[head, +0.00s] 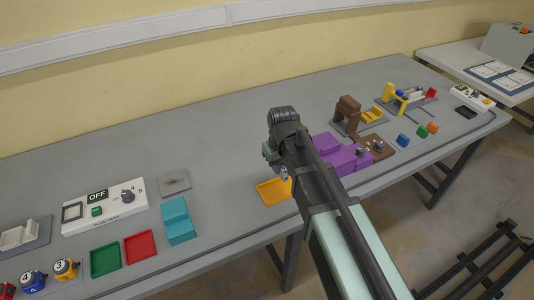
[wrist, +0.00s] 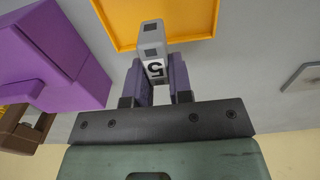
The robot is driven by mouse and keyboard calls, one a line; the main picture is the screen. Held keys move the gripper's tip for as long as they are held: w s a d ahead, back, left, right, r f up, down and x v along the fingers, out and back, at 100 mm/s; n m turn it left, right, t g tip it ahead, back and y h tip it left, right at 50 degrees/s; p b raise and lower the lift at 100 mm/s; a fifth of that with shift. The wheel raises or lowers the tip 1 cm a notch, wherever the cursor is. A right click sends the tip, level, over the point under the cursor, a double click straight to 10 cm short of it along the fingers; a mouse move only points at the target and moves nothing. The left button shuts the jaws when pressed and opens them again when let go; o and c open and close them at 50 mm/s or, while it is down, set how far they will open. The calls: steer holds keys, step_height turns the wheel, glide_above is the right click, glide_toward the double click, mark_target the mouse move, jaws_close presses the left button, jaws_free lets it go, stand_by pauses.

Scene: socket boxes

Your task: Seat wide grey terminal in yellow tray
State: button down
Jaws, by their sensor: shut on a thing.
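The yellow tray (head: 272,192) lies on the table, partly hidden behind my arm in the head view. It is a shallow, empty-looking orange-yellow tray and fills the top of the wrist view (wrist: 190,18). In the head view my gripper (head: 282,174) is near the tray, and the terminal is hardly visible there.
A purple stepped block (head: 340,155) stands right of the tray, also large at left in the wrist view (wrist: 70,60). A teal block (head: 177,220), green tray (head: 105,259) and red tray (head: 140,246) lie left. A grey plate (head: 175,183) lies behind the teal block.

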mark_target(279, 185)
steer(key=shift+f+b, duration=2.85)
steer(key=shift+f, duration=0.05)
steer(key=shift+f, duration=0.1)
steer(key=c, duration=0.5)
jaws_free()
steer(key=shift+c, duration=0.2)
step_height(279, 185, up, 7)
steer(key=p, duration=0.7)
